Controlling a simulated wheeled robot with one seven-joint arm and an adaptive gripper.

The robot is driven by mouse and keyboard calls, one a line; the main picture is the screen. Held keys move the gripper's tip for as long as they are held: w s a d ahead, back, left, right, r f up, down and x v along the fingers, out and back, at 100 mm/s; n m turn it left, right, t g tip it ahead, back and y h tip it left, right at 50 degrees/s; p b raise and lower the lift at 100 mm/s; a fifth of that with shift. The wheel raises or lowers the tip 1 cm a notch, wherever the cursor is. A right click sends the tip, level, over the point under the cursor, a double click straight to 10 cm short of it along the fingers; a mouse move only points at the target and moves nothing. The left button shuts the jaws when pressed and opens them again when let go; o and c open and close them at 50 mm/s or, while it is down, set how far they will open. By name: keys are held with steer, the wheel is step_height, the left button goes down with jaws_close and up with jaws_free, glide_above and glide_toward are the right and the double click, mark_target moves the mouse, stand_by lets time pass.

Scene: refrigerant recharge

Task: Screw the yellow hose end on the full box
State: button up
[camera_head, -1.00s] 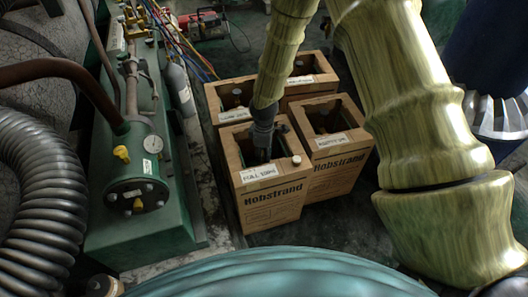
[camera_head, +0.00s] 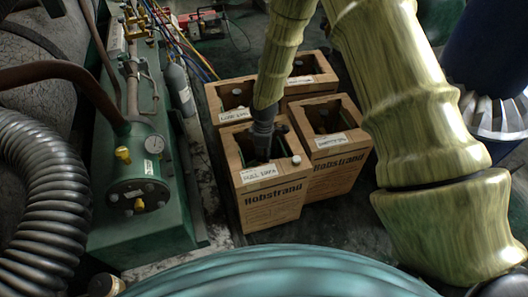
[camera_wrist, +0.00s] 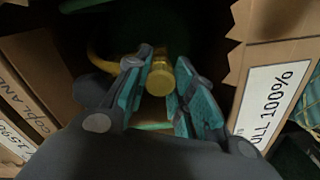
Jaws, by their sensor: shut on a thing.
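The full box (camera_head: 272,207) is the front brown carton in the head view. Its label reads FULL 100% in the wrist view (camera_wrist: 272,95). My gripper (camera_head: 261,152) points down into its open top. In the wrist view my gripper (camera_wrist: 168,92) has its teal pads closed about the yellow hose end (camera_wrist: 160,76), a round yellow fitting. A yellow hose (camera_wrist: 103,58) curves away to its left. The inside of the box is dark, and I cannot tell whether the fitting is engaged on a valve.
Other open cartons stand close by: one at right (camera_head: 336,165), one behind at left (camera_head: 233,97) and one at the back (camera_head: 304,72). A green machine with a gauge (camera_head: 153,144) stands at left. Coloured hoses (camera_head: 186,44) run behind it toward a red device (camera_head: 203,24).

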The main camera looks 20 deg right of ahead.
steer(key=shift+f, duration=1)
stand_by(1.2)
